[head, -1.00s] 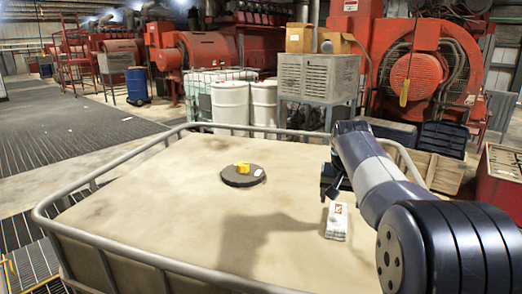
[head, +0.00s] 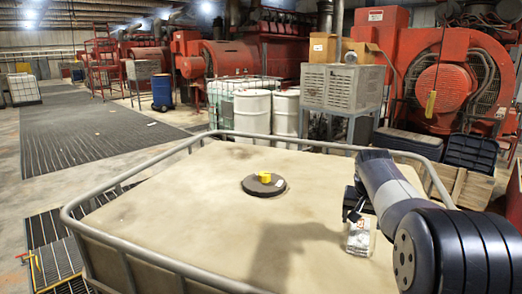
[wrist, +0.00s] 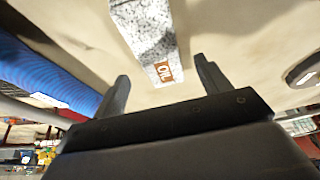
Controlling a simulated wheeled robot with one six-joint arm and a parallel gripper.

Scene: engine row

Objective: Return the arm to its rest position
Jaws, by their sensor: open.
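My gripper (head: 352,204) hangs over the right part of the pale tank top, close to a white-and-grey speckled oil pack (head: 359,238). In the wrist view, the two fingers of my gripper (wrist: 162,68) stand wide apart with nothing held. The pack (wrist: 147,38), with a brown OIL label, lies beyond the fingertips on the tank top, apart from them as far as I can tell. My arm (head: 392,190) reaches in from the right.
The tank top (head: 190,205) has a grey tube rail around it. A dark round lid (head: 252,189) with a yellow cap (head: 265,177) sits in its middle. White drums (head: 252,112), a grey slatted box (head: 342,88) and red engines (head: 440,75) stand behind.

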